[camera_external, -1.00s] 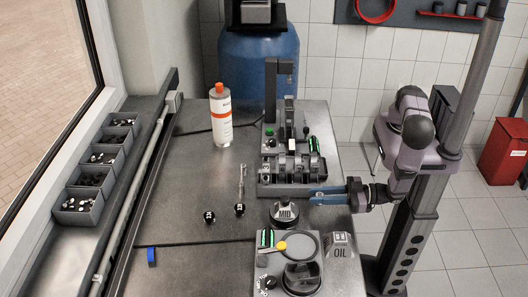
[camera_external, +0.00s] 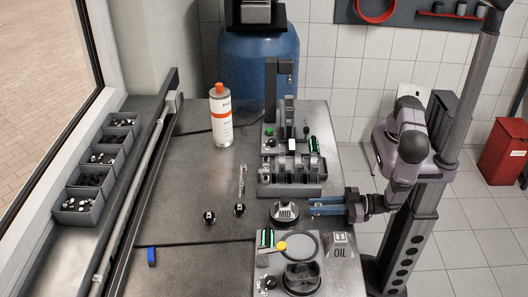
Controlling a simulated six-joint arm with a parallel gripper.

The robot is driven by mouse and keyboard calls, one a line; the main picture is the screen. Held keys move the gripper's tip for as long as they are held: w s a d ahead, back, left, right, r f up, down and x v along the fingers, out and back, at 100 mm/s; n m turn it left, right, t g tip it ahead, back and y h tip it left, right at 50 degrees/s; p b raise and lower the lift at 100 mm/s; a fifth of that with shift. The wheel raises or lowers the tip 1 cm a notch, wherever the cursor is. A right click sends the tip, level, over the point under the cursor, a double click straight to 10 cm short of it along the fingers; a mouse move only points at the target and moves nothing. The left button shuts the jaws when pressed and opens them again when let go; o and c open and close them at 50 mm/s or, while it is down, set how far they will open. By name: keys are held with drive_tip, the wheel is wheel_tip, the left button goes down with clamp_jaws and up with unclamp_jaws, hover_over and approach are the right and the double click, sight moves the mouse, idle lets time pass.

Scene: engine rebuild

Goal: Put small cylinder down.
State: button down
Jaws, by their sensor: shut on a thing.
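My gripper (camera_external: 313,207) has two blue fingers that point left over the right part of the bench. Their tips are just right of the dark round piece marked MID (camera_external: 284,213). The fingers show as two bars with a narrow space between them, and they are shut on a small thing. I take this to be the small cylinder, but it is too small or too hidden to make out. I cannot tell whether it touches the bench.
A grey engine fixture (camera_external: 291,190) stands behind my gripper. A device panel (camera_external: 262,262) lies in front, beside a block marked OIL (camera_external: 340,252). The bench's left middle is clear.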

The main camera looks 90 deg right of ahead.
drive_tip(key=shift+f, duration=0.1)
drive_tip(key=shift+f, duration=0.15)
drive_tip(key=c, duration=1.5)
unclamp_jaws()
drive_tip(key=shift+s, duration=0.6)
drive_tip(key=shift+o, duration=0.5)
drive_tip(key=shift+s+d+r, duration=0.15)
drive_tip(key=shift+s+r, duration=0.05)
drive_tip(key=shift+s, duration=1.35)
drive_tip(key=shift+s+d+r, duration=0.1)
drive_tip(key=shift+s+r, duration=0.05)
drive_tip(key=shift+s, duration=1.35)
